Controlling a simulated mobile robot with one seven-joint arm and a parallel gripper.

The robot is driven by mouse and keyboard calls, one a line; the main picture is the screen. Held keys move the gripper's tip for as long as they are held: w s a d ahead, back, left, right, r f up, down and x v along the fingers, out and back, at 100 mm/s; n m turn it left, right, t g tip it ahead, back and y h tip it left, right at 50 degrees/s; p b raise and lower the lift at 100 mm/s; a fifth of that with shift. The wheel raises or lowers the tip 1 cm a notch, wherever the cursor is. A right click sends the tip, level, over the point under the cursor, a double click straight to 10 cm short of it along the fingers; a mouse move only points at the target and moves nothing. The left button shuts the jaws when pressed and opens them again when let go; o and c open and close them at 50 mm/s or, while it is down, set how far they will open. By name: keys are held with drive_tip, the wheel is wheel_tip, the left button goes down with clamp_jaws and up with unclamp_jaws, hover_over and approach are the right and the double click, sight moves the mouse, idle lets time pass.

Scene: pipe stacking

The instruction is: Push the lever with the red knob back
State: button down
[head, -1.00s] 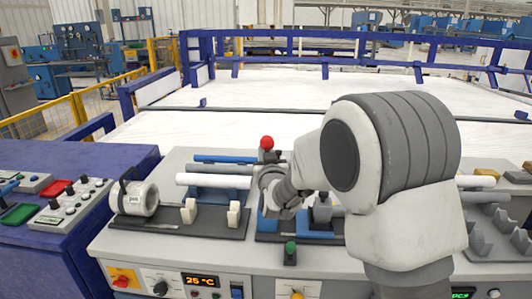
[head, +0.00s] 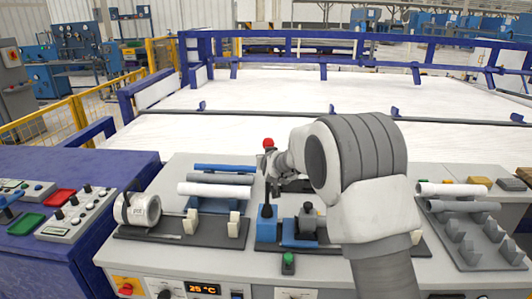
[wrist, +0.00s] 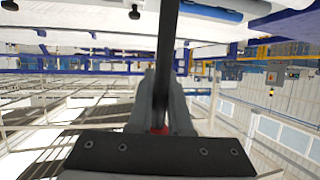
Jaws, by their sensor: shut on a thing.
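The red knob (head: 268,143) tops a dark upright lever (head: 267,188) rising from a blue base (head: 266,226) on the bench in the head view. My gripper (head: 272,162) is at the upper lever, just below the knob, partly hidden by my arm. In the wrist view my gripper (wrist: 160,118) has its two fingers either side of the dark lever (wrist: 168,50), closed on it. A bit of the red knob (wrist: 158,130) shows between the fingers, close to the palm.
A grey rack (head: 475,235) with pipes stands at the right. A green button (head: 288,259) is in front of the lever. A white conveyor bed (head: 250,130) lies behind the bench.

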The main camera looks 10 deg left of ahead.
drive_tip(key=shift+w+f+g+p, duration=0.15)
drive_tip(key=shift+w+g+p, duration=0.15)
drive_tip(key=shift+w, duration=0.2)
drive_tip(key=c, duration=0.8)
unclamp_jaws()
drive_tip(key=shift+w, duration=0.1)
drive_tip(key=shift+c, duration=0.2)
drive_tip(key=v, duration=1.7)
drive_tip(key=shift+b, duration=0.3)
